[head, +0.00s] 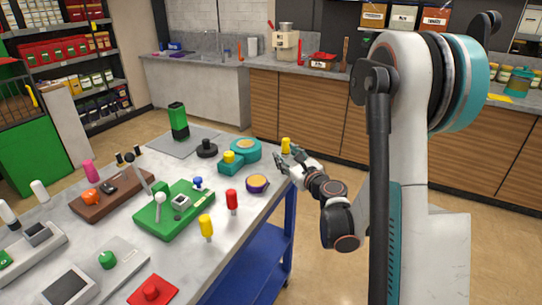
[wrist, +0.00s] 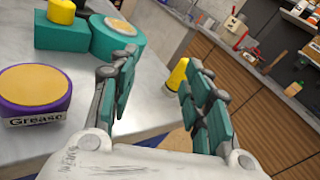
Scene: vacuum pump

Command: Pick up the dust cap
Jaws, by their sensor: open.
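A small yellow cap (head: 229,157) sits on top of the teal vacuum pump (head: 246,149). In the wrist view this cap (wrist: 62,11) is at the upper left, outside my fingers. A second, tapered yellow piece (head: 286,145) is at the far right corner of the table. I cannot tell for certain which yellow piece is the dust cap. My gripper (head: 286,160) is open and empty at the table's right edge, near the tapered piece. I see no contact.
A purple grease tin (wrist: 36,95) stands left of my gripper. A black round knob (head: 206,148), a green plate (head: 175,212) with parts, and red (head: 232,200) and yellow (head: 206,226) handles stand on the table (head: 245,228). Open floor lies right of its edge.

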